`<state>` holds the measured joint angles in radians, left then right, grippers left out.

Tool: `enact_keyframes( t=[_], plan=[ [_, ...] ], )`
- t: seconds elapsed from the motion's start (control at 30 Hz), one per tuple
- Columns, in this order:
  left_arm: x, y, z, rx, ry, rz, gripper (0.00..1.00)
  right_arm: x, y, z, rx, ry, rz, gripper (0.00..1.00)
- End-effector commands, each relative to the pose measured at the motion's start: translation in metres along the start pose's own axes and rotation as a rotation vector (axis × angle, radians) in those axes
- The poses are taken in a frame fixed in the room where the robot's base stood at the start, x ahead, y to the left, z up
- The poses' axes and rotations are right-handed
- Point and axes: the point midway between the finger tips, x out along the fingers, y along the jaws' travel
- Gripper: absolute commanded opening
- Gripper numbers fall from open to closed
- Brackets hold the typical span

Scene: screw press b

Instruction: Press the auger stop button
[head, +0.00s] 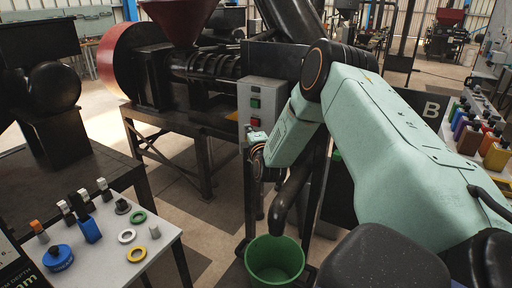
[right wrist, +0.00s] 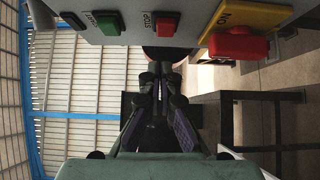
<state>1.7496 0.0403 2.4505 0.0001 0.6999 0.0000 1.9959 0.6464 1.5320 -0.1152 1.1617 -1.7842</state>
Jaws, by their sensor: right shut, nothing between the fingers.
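The grey control box (head: 265,98) stands on the press frame, with a green button (head: 255,103) above a red button (head: 255,121). In the right wrist view, the panel along the top carries a green button (right wrist: 107,23), a red button (right wrist: 166,26) beside a STOP label, and a larger red knob (right wrist: 238,45) on a yellow plate. My right gripper (head: 250,134) is just below the box's red button in the head view. In the wrist view its fingers (right wrist: 161,72) are shut and empty, below the red STOP button; contact cannot be told. My left gripper is not in view.
The screw press (head: 200,70) with a red hopper is behind. A green bucket (head: 275,260) stands under a dark spout (head: 287,205). A white table (head: 115,250) with rings and small parts is front left; bottles (head: 470,138) stand at right. Floor shows between.

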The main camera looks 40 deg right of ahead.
Motion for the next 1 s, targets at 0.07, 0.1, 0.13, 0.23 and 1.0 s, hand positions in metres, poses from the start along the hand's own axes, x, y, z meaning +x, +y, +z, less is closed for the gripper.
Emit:
enact_keyframes(
  t=[0.07,0.1,0.13,0.23,1.0],
  plan=[
    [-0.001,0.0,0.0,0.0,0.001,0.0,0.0,-0.011,-0.001,0.002,0.004,-0.002,-0.004,0.0],
    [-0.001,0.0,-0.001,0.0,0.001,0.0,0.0,-0.017,0.0,0.001,0.004,-0.001,-0.004,0.0],
    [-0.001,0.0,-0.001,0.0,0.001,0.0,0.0,-0.02,0.0,0.001,0.004,-0.001,-0.004,0.0],
    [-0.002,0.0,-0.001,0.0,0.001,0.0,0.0,-0.035,-0.001,0.003,0.004,-0.002,-0.005,0.0],
    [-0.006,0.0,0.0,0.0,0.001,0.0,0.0,-0.096,0.0,0.0,0.001,0.0,-0.002,0.0]
  ],
)
